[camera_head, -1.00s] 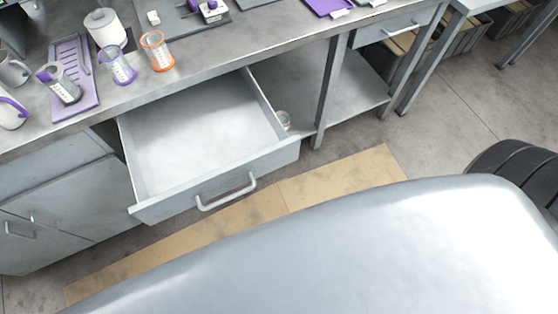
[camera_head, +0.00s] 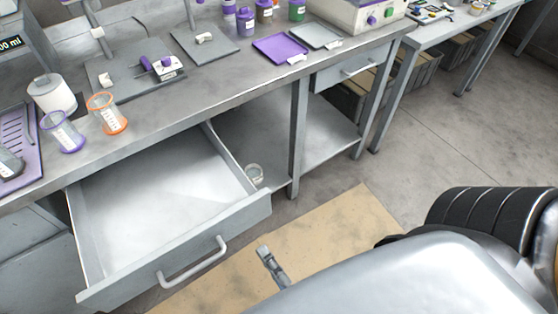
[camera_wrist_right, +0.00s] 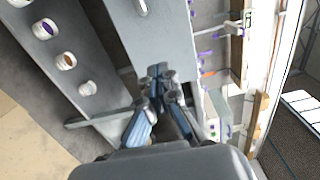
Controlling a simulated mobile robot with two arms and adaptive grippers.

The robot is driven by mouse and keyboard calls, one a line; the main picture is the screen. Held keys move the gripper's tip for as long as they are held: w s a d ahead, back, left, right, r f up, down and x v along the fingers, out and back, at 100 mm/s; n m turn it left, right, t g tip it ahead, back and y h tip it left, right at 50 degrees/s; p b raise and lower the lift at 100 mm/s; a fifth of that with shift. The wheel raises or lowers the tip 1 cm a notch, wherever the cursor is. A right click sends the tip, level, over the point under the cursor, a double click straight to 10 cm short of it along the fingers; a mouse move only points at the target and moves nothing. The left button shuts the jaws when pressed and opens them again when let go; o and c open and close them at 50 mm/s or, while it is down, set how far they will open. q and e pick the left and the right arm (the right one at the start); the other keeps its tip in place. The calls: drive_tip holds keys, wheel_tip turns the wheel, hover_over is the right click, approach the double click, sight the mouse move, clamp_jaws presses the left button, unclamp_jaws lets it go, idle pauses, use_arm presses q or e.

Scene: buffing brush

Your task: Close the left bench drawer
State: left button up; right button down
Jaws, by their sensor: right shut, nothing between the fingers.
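The left bench drawer (camera_head: 165,208) is pulled far out from under the grey bench and looks empty. Its front panel carries a curved bar handle (camera_head: 193,264) and faces toward me. My right gripper (camera_head: 265,254) is to the right of the handle, apart from the drawer front, over the tan floor mat. In the right wrist view its fingers (camera_wrist_right: 160,76) are closed together with nothing between them. My left gripper is not in view.
The bench top (camera_head: 160,122) holds beakers with purple and orange rims, a white roll (camera_head: 52,95) and purple trays. A closed right drawer (camera_head: 345,68) sits farther along. Tan matting (camera_head: 325,225) covers the floor in front.

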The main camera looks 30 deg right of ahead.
sight(243, 221)
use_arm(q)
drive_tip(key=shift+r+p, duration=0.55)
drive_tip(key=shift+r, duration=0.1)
use_arm(e)
drive_tip(key=w, duration=0.7)
drive_tip(key=shift+a, duration=0.1)
drive_tip(key=shift+w, duration=0.1)
